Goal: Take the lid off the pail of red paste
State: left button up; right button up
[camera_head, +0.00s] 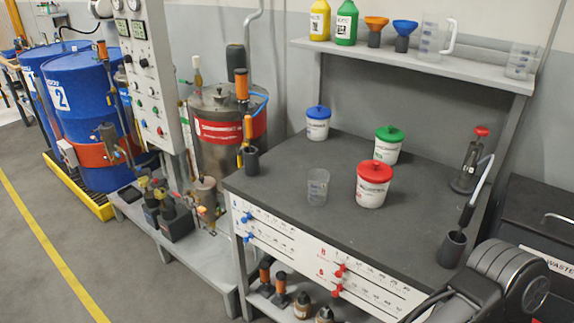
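The pail with the red lid is a white tub (371,194) with a printed label, standing upright on the dark bench top. Its red lid (376,171) has a round knob and sits on the rim, so the inside is hidden. A dark rounded arm link, which looks like mine, comes in at the lower right corner, apart from the pail. Neither of my grippers shows in the head view.
The bench top (270,184) also holds a green-lidded pail (387,149), a blue-lidded pail (318,127) and a clear beaker (317,187) left of the red pail. A dispenser (470,165) stands at right. A shelf (420,63) with bottles and funnels overhangs the back.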

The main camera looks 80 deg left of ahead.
aim_at(375, 171)
jog(key=u, duration=3.55)
